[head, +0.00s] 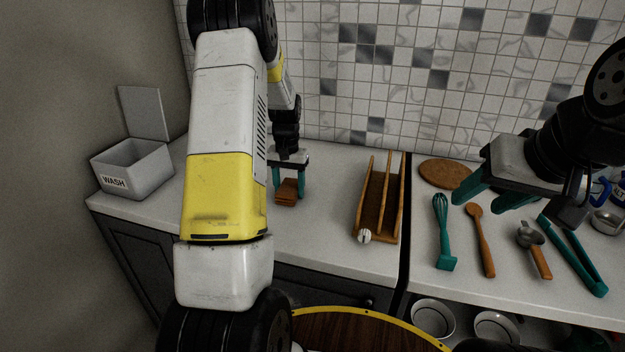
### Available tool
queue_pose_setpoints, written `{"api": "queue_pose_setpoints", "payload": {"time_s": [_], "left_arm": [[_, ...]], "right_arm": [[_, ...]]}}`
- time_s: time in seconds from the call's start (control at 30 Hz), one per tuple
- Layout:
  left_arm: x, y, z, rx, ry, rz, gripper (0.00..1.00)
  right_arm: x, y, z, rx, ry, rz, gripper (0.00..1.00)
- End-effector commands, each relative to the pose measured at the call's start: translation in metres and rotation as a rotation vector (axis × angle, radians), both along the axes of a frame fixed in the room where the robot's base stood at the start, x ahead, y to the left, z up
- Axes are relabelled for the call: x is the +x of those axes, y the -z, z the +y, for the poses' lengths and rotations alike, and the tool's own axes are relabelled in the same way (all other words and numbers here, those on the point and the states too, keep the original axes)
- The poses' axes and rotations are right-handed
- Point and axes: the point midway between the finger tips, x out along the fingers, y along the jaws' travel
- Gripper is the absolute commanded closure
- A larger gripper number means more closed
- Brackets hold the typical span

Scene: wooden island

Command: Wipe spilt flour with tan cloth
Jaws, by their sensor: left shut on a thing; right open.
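My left gripper (289,184) is at the back of the left counter, its teal fingers pointing down. It is shut on the tan cloth (287,194), a folded brown-orange piece between the fingers, at or just above the counter top; I cannot tell if it touches. No spilt flour can be made out on the pale counter (325,230); my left arm hides part of it. My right gripper (482,198) is open and empty above the right counter, beside the round brown board.
A grey open-lidded box marked WASH (133,167) stands at the far left. A wooden rack (378,205) stands right of the cloth. A whisk (442,230), wooden spoon (481,240), scoop (534,245), tongs (575,255) and round board (444,173) lie on the right counter.

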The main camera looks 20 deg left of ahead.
Motion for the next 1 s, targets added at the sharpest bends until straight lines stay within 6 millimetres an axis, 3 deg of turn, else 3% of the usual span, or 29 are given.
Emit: {"api": "queue_pose_setpoints", "payload": {"time_s": [0.33,0.73,1.0], "left_arm": [[0.0,0.001,0.032,0.001,-0.002,0.002,0.77],[0.0,0.0,0.034,0.001,-0.002,0.001,0.77],[0.002,-0.025,0.034,0.001,-0.001,-0.002,0.77]], "right_arm": [[0.0,0.0,0.0,0.0,0.0,0.0,0.5],[0.0,0.0,0.0,0.0,0.0,0.0,0.5],[0.0,0.0,0.0,0.0,0.0,0.0,0.5]]}}
